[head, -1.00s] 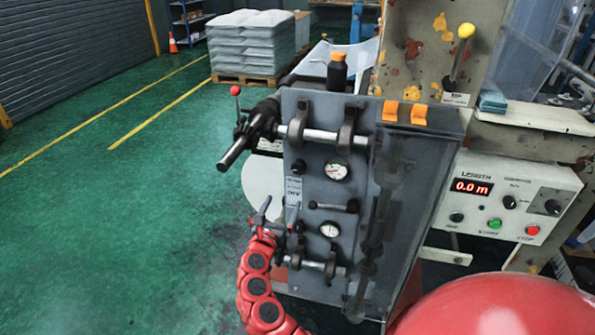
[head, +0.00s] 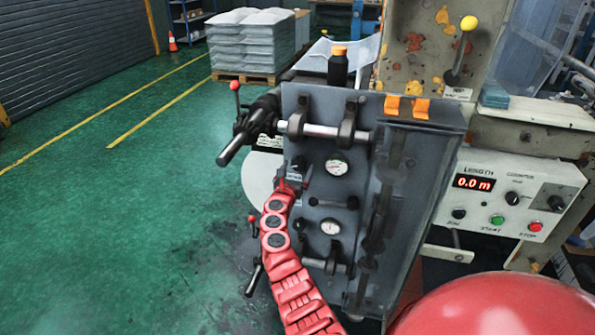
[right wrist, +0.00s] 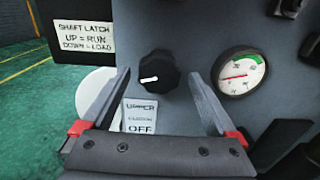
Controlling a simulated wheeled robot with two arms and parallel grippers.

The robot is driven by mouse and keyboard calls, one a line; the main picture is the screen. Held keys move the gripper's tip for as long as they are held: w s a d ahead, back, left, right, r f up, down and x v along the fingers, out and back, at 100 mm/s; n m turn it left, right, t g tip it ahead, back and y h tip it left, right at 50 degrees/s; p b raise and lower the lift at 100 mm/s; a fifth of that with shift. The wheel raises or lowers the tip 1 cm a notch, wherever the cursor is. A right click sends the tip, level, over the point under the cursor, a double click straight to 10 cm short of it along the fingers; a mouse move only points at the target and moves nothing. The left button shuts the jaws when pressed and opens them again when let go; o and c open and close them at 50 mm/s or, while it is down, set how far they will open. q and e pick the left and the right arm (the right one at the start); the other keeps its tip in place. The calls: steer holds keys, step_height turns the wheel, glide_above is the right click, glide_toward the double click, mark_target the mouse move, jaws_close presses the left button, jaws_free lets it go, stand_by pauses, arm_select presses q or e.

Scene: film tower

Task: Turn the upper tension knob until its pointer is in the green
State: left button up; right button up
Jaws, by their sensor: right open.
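The black upper tension knob (right wrist: 157,72) is on the grey panel (head: 312,240). Its white mark points left. In the right wrist view it lies between and beyond the spread fingers of my right gripper (right wrist: 159,78), with no grip on it. A label ending in OFF (right wrist: 141,116) is below the knob. The upper gauge (right wrist: 239,73) is right of the knob; its red needle points left, away from the green arc at its top. In the head view my right gripper (head: 295,178) is at the panel's left, beside the upper gauge (head: 337,167). My left gripper is out of view.
A horizontal shaft (head: 325,131) sticks out above, with a red-balled lever (head: 235,88) at its left. A lower gauge (head: 331,226) and a second red-balled lever (head: 252,219) are below. A shaft latch sign (right wrist: 83,38) is upper left. Open green floor lies left.

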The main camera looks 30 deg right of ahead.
steer(key=shift+w+d+r, duration=0.1)
steer(key=shift+w+d, duration=0.1)
steer(key=c, duration=1.4)
